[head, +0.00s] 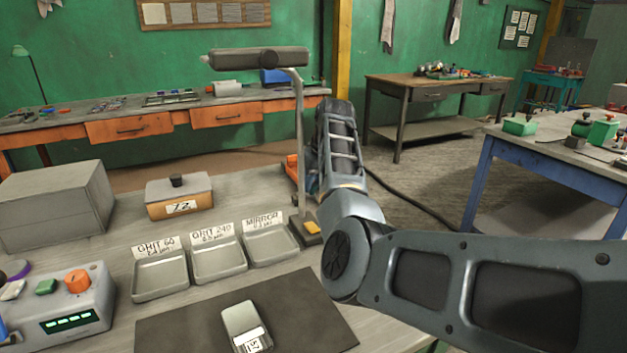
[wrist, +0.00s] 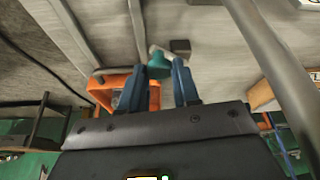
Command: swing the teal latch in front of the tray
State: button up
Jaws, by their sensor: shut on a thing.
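The teal latch (wrist: 156,57) shows in the wrist view between the tips of my gripper (wrist: 162,71). The two blue fingers are closed on it and cover part of it. A dark block (wrist: 180,46) sits right beside the latch. The orange tray (wrist: 112,80) is left of the fingers in the wrist view, partly hidden by them. In the head view a bit of orange (head: 292,166), likely the same tray, shows beside my arm at the bench's far edge. My arm hides the gripper and latch there.
A grey post (head: 300,140) with a horizontal boom (head: 256,59) stands just left of my arm; a post also runs close by on the right in the wrist view (wrist: 270,60). Three labelled metal trays (head: 218,262), a dark mat (head: 185,325) and a control box (head: 62,300) occupy the bench.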

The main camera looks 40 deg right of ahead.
jog(key=n, duration=0.1)
jog(key=w+d+n+y+p, duration=0.1)
jog(key=n, duration=0.1)
jog(key=shift+d, duration=0.15)
jog(key=n, duration=0.1)
jog(key=n+y+b, duration=0.1)
jog(key=w+n, duration=0.1)
jog(key=shift+d+n+y+b, duration=0.25)
jog(key=shift+n+y+b, duration=0.05)
jog(key=shift+b, duration=0.1)
jog(key=shift+w+n, duration=0.1)
jog(key=shift+n, duration=0.2)
jog(key=o, duration=1)
jog(key=shift+o, duration=0.2)
jog(key=shift+d+r, duration=0.1)
jog(key=shift+r, duration=0.05)
jog(key=v, duration=0.7)
jog(key=shift+r+g, duration=0.3)
jog(key=shift+d, duration=0.1)
